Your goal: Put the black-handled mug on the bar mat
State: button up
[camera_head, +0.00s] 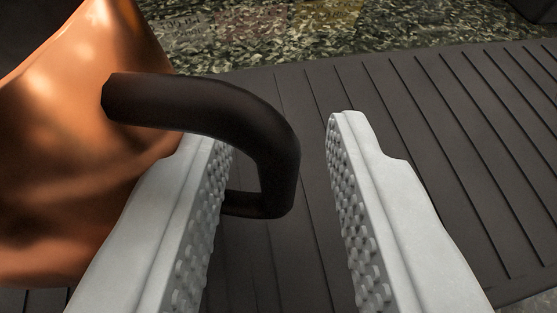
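My gripper (282,130) is open, one finger on each side of the loop's outer bar. The left finger passes into the handle opening, in front of the mug body. The right finger is apart from the handle, with a clear gap. The dark ribbed bar mat (440,125) lies beneath the mug and fingers; whether the mug touches it is hidden.
A speckled stone-like counter top (300,35) shows beyond the mat, with faint flat patches at its far side. The mat to the right of my gripper is bare. A dark object is cut off at the top right corner.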

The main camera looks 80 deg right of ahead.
jog(key=shift+r, duration=0.15)
jog(key=v, duration=1.2)
